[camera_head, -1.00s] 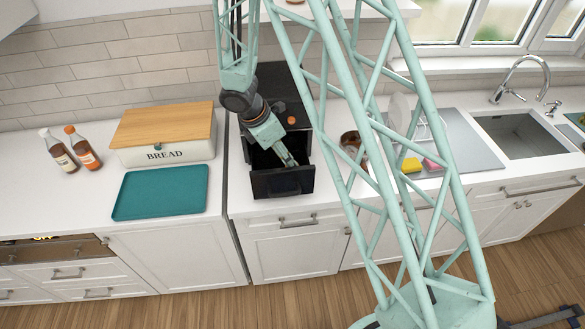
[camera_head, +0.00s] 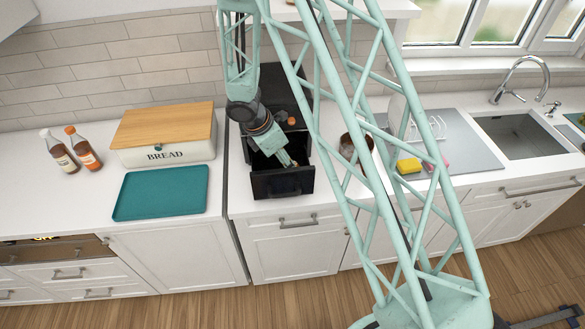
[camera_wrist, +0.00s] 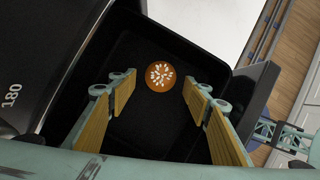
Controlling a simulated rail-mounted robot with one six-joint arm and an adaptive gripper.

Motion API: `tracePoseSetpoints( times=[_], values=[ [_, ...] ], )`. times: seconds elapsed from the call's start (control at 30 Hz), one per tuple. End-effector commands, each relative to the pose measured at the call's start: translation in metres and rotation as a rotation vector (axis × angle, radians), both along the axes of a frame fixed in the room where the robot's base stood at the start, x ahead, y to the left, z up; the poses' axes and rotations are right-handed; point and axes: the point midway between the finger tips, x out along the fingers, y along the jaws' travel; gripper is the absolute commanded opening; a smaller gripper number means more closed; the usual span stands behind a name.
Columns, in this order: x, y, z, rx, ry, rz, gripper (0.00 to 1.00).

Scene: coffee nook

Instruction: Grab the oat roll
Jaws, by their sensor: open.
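The oat roll (camera_wrist: 160,76), a round orange-brown roll with pale flakes on top, lies in the black pulled-out drawer (camera_wrist: 202,62) of the dark appliance. My gripper (camera_wrist: 157,97) is open in the wrist view, its wood-coloured finger pads apart. The roll shows between and just beyond the fingertips, with no contact visible. In the head view my gripper (camera_head: 291,163) points down into the drawer, and the roll cannot be made out there.
The dark appliance (camera_head: 294,95) stands behind the drawer. A teal tray (camera_head: 161,192) and a bread box (camera_head: 168,151) stand to the left. A brown jar (camera_head: 350,145) stands to the right, partly behind my column.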

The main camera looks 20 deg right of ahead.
Motion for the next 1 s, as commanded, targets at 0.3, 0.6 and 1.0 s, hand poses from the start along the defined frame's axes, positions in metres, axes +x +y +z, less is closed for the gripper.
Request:
tracePoseSetpoints(
  times=[0.3, 0.6, 1.0],
  values=[
    [0.001, -0.007, -0.017, 0.0, 0.001, 0.001, 0.45],
    [0.001, -0.007, -0.017, 0.0, 0.0, 0.001, 0.45],
    [0.001, -0.007, -0.017, 0.0, 0.0, 0.001, 0.34]
  ],
)
